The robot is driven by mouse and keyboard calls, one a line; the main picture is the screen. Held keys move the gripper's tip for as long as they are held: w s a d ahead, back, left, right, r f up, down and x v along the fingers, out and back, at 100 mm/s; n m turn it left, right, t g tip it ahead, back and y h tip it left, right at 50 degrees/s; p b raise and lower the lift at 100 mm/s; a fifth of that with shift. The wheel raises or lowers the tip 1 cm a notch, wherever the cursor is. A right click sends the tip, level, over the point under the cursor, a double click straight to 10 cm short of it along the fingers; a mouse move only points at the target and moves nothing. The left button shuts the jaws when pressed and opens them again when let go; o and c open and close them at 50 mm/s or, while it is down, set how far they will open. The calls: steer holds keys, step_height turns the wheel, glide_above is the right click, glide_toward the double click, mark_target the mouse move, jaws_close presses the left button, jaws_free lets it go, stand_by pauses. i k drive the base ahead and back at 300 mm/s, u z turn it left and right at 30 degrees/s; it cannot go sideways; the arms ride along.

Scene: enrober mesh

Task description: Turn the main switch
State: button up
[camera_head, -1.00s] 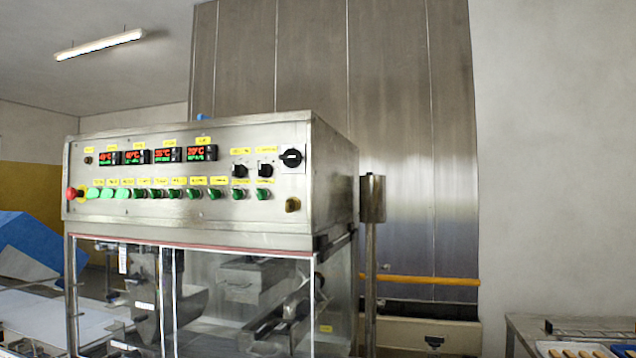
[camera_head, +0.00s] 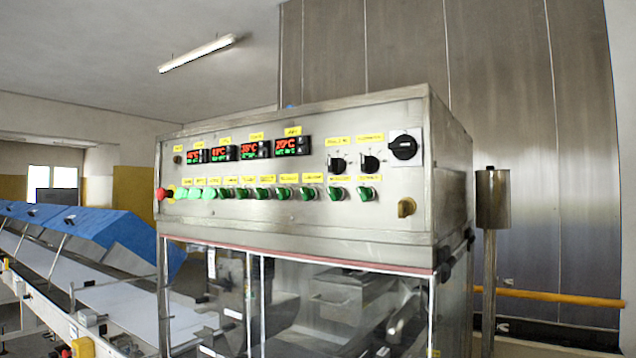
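The control panel (camera_head: 230,226) is the steel front of a box-shaped cabinet in the middle of the head view. A large black rotary switch (camera_head: 404,147) on a pale square plate sits at its upper right corner; it looks like the main switch. Two smaller black knobs, one (camera_head: 336,165) and another (camera_head: 370,164), sit to its left under yellow labels. A row of green switches (camera_head: 284,193) runs along the lower panel. A red emergency button (camera_head: 162,194) is at the left end. A brass-coloured lock or knob (camera_head: 406,207) is at the lower right. My gripper is not in view.
Clear guard panels (camera_head: 340,310) stand below the cabinet. A conveyor with blue covers (camera_head: 110,235) runs along the left. A steel post with a cylinder (camera_head: 492,200) stands close to the cabinet's right side. A yellow-orange bar (camera_head: 555,298) crosses behind it.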

mark_target(403, 147)
steer(key=k, duration=0.5)
steer(key=z, duration=1.4)
steer(key=k, duration=0.6)
steer(key=u, duration=1.4)
